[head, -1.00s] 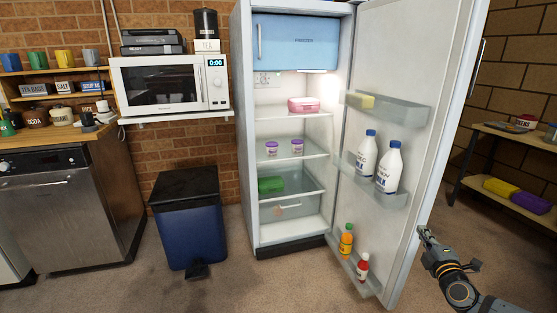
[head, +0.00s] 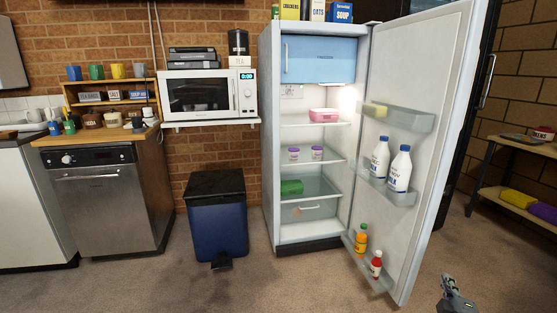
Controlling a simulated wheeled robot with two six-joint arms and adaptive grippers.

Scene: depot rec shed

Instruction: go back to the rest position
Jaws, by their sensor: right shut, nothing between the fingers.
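My right gripper (head: 449,280) shows at the bottom right of the head view, below and to the right of the open fridge door (head: 421,190). It is shut and empty, and it is apart from the door. Most of my right arm is cut off by the frame's lower edge. My left gripper is not in view.
The fridge (head: 272,140) stands wide open, with milk bottles (head: 400,168) and sauce bottles in its door. A blue bin (head: 217,222), a microwave (head: 208,95) and a dishwasher (head: 108,195) are to the left. A low shelf (head: 512,213) is at right. The carpet in front is clear.

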